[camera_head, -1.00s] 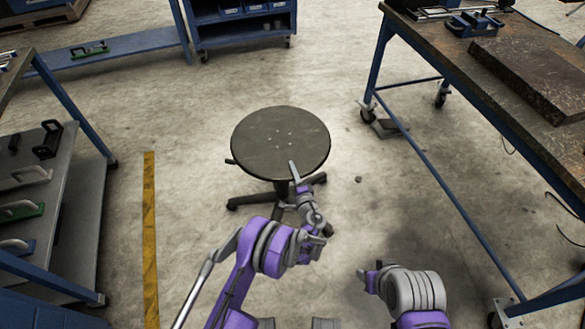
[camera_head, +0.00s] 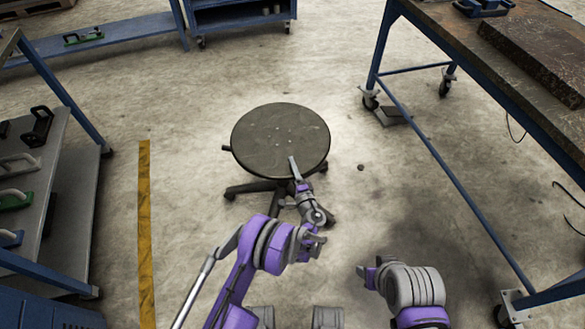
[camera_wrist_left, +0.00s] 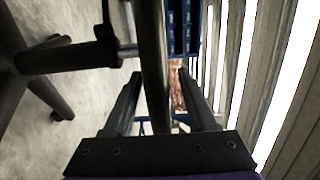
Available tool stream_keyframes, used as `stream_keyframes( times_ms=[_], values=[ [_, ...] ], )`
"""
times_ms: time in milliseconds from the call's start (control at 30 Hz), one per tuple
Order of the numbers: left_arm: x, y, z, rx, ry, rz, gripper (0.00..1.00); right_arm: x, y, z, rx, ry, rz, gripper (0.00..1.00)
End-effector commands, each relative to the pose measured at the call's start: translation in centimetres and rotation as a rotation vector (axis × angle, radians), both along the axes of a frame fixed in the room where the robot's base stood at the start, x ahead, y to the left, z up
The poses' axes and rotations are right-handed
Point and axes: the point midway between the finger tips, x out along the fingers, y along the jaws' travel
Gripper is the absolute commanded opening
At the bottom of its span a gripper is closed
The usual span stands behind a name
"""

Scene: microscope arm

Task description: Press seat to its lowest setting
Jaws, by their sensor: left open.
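The round dark seat (camera_head: 270,138) of a stool stands in the middle of the head view, on a column with dark legs (camera_head: 250,188). My left gripper (camera_head: 294,168) is at its near edge, with one finger lying over the top near the rim. In the left wrist view, which is turned sideways, the seat (camera_wrist_left: 153,60) shows edge-on as a dark bar between the open fingers of my left gripper (camera_wrist_left: 163,80). I cannot tell whether the fingers touch it. My right gripper (camera_head: 367,272) hangs to the right, away from the stool; its jaws are unclear.
A workbench (camera_head: 470,110) on blue legs stands at the right. A grey shelf rack (camera_head: 75,190) is at the left, beside a yellow floor line (camera_head: 146,230). A blue cabinet (camera_head: 235,18) stands at the back.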

Motion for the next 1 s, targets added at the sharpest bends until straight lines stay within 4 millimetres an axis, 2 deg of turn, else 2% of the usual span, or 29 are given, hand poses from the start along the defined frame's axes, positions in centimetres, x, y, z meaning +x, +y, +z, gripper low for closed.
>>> stream_keyframes(
  times_ms=[167, 267, 600, 700, 833, 1000],
  values=[
    [-0.3, -0.1, 0.0, 0.000, 0.000, 0.000, 0.57, 0.0, 0.0, 0.1, 0.000, 0.000, 0.000, 0.50],
    [-1.3, -0.5, 0.1, 0.000, 0.000, -0.001, 0.57, 0.0, 0.0, 0.2, 0.000, -0.001, 0.000, 0.50],
    [-7.7, -2.5, 0.1, 0.000, 0.000, -0.002, 0.57, -0.1, 0.0, 1.0, 0.000, -0.003, 0.000, 0.50],
    [-9.0, -3.0, 0.1, -0.001, 0.000, -0.002, 0.57, -0.1, 0.0, 1.1, 0.000, -0.004, 0.000, 0.50],
    [-10.0, -3.3, 0.0, 0.000, 0.000, 0.000, 0.57, -0.1, 0.0, 1.2, 0.000, -0.004, 0.000, 0.50],
    [-10.3, -3.4, 0.0, 0.000, 0.000, 0.000, 0.57, -0.1, 0.0, 1.2, 0.000, -0.004, 0.000, 0.50]
  ],
)
